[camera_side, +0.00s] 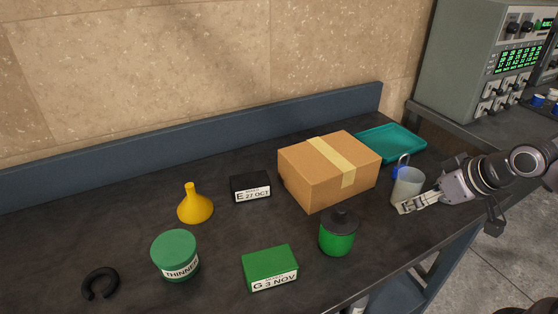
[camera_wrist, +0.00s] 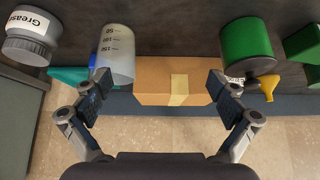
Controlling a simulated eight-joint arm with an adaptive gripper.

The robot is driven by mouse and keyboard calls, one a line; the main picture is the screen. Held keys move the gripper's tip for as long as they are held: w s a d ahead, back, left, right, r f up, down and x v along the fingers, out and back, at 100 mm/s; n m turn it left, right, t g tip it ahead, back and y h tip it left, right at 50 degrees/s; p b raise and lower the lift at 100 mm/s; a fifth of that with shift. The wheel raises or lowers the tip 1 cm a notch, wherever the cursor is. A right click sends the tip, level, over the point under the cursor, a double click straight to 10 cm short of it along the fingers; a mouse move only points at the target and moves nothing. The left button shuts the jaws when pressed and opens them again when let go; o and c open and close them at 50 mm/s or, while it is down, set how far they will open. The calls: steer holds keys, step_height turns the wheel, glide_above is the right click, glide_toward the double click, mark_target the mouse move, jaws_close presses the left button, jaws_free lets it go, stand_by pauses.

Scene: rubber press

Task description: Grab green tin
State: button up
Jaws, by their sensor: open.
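A green cylindrical container with a dark lid (camera_side: 338,238) stands upright on the bench, in front of the cardboard box. It also shows at the upper right of the wrist view (camera_wrist: 243,40). A second green round container, labelled THINNER (camera_side: 174,253), stands further left, apart from the first. Which of the two is the tin I cannot tell. My gripper (camera_side: 414,205) is at the right of the bench, well right of both, by the clear beaker. In the wrist view my gripper (camera_wrist: 160,84) has its fingers wide apart with nothing held between them.
A cardboard box (camera_side: 328,170), a clear beaker (camera_side: 405,185), a green block labelled G 3 NOV (camera_side: 269,267), a black block (camera_side: 250,187), a yellow funnel (camera_side: 195,206) and a teal tray (camera_side: 395,140) stand around. A Grease jar (camera_wrist: 28,35) shows in the wrist view. The front left is mostly clear.

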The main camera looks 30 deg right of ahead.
steer(key=shift+r, duration=0.1)
steer(key=w+a+r+n+g+y, duration=0.1)
steer(key=w+a+r+n+g, duration=0.15)
steer(key=w+a+r, duration=0.55)
steer(key=n+g, duration=0.4)
steer(key=n, duration=0.4)
glide_above(174, 246)
steer(key=s+d, duration=0.1)
steer(key=shift+t, duration=0.25)
step_height(174, 246, down, 6)
steer(key=shift+d+r, duration=0.15)
steer(key=shift+f, duration=0.25)
steer(key=f, duration=0.3)
steer(key=a+f, duration=0.1)
steer(key=f, duration=0.3)
steer(key=w+f, duration=0.1)
steer(key=f, duration=0.2)
steer(key=shift+a+f, duration=0.15)
steer(key=shift+a, duration=0.1)
